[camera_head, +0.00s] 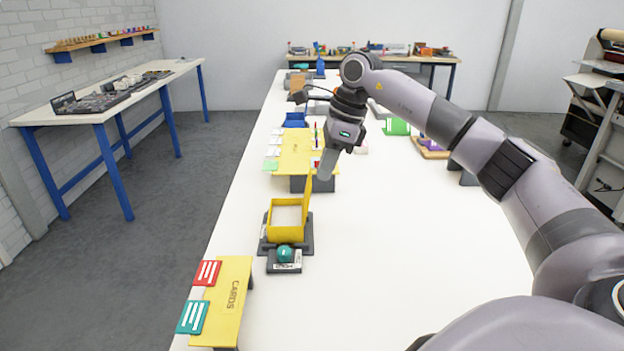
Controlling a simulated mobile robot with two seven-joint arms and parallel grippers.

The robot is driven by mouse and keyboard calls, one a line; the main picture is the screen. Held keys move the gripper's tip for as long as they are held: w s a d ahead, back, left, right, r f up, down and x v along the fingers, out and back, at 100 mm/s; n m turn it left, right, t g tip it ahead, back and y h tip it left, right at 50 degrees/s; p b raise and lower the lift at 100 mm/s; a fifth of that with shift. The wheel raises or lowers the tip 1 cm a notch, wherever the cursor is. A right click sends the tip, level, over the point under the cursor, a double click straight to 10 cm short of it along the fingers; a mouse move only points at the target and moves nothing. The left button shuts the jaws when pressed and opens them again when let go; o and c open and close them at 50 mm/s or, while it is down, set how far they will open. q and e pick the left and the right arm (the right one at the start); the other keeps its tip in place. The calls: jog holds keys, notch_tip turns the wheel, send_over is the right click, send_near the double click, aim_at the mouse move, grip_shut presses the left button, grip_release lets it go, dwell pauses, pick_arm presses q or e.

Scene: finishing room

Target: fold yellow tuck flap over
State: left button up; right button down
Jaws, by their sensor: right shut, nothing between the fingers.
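A small open yellow box (286,235) sits in a dark holder (263,248) on the white table. A tall yellow flap (308,195) stands nearly upright along its right side. I cannot tell the tuck flap apart from this standing panel. My right gripper (325,173) reaches in from the right and points down, its fingers closed and empty. Its tip is close to the flap's top edge, on the right; I cannot tell if they touch. My left gripper is not in view.
A teal ball-topped dark block (285,263) stands just in front of the holder. A yellow cards board (233,300) with red and teal cards lies nearer. A yellow raised panel (296,152) is behind the box.

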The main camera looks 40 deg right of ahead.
jog(key=shift+r, duration=0.1)
dwell(0.3)
jog(key=shift+w+a+p, duration=0.35)
jog(key=shift+a+p, duration=0.05)
jog(key=shift+p, duration=0.15)
